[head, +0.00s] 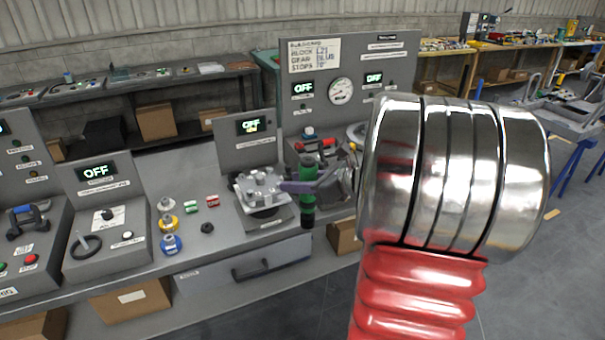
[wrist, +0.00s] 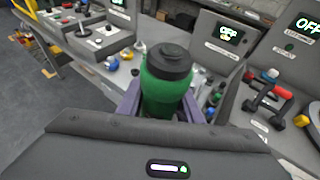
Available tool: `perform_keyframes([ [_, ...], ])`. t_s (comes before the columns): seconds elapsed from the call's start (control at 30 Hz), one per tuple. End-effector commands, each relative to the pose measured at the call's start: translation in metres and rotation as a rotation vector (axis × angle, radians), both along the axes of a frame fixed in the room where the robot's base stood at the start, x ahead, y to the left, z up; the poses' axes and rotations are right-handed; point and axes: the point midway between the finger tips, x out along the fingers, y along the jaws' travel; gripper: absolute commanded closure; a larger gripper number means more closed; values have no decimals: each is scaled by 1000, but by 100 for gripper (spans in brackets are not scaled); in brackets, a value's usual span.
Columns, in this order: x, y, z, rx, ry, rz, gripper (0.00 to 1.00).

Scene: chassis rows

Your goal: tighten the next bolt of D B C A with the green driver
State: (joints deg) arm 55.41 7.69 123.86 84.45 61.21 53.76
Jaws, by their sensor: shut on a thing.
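The green driver (head: 308,170), a green cylinder with black parts, is upright in my gripper (head: 297,187). Its purple fingers are shut on the driver's side. In the wrist view the driver (wrist: 166,92) shows its black cap and green body between the purple fingers. A grey fixture with a raised round metal part and several bolt-like posts (head: 262,187) stands just left of the driver in the head view. The driver appears in front of the fixture's right edge, and its lower end hangs beside the base. I cannot read bolt letters or tell which bolts are tight.
A panel with an OFF display (head: 254,127) stands behind the fixture. A taller panel with a gauge (head: 341,91) is behind my gripper. My own arm covers the right side.

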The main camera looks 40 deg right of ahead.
Motion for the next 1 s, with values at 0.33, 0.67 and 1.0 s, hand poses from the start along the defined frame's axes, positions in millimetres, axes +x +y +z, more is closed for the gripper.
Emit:
perform_keyframes([
  [0.33,-18,23,-38,5,0,287,100],
  [0.67,-60,65,-93,6,0,772,100],
  [1.0,-124,96,-145,6,-1,1336,100],
])
